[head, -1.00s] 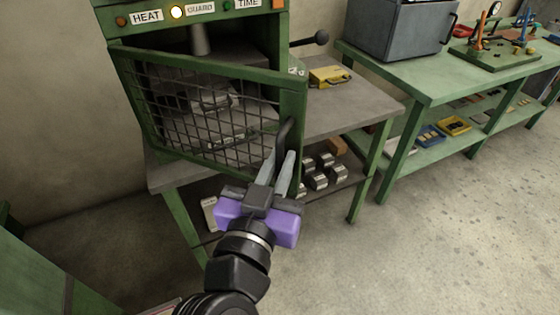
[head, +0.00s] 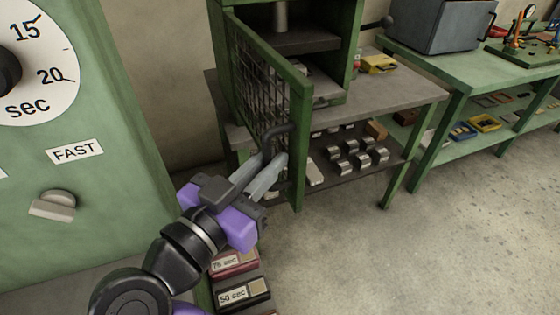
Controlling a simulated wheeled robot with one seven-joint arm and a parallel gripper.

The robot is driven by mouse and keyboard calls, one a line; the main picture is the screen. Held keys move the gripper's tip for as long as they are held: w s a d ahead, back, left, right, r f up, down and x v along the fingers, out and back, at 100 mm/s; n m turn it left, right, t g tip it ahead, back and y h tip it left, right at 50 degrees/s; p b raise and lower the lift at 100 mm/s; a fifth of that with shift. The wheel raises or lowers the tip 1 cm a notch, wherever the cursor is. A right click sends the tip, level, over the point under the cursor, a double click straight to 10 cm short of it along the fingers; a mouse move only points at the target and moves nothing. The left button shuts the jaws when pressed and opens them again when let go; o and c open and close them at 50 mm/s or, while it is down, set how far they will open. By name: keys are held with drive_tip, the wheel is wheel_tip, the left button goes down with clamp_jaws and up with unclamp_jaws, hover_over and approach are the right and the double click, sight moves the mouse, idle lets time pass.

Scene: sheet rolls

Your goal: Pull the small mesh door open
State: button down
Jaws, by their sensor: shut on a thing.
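The small mesh door (head: 258,82) has a green frame and dark wire mesh. It stands swung well open, out from the left side of the green machine (head: 353,35), and the opening behind it shows. My gripper (head: 270,168), purple and black with grey fingers, is shut on the dark door handle (head: 278,130) near the door's free edge. The fingers hide part of the handle's lower end.
A green panel with a dial (head: 85,130) stands close on the left. Labelled boxes (head: 240,292) lie below my arm. Metal blocks (head: 350,160) sit on the machine's lower shelf. A green workbench (head: 440,70) is at the right. Floor at the right is clear.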

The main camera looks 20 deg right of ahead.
drive_tip(key=shift+a+f+g, duration=0.1)
drive_tip(key=shift+a+g, duration=0.2)
drive_tip(key=shift+a, duration=0.2)
drive_tip(key=c, duration=1.5)
unclamp_jaws()
drive_tip(key=shift+o, duration=0.2)
drive_tip(key=v, duration=0.7)
drive_tip(key=shift+a, duration=0.2)
drive_tip(key=shift+s+f, duration=0.1)
drive_tip(key=shift+s, duration=0.05)
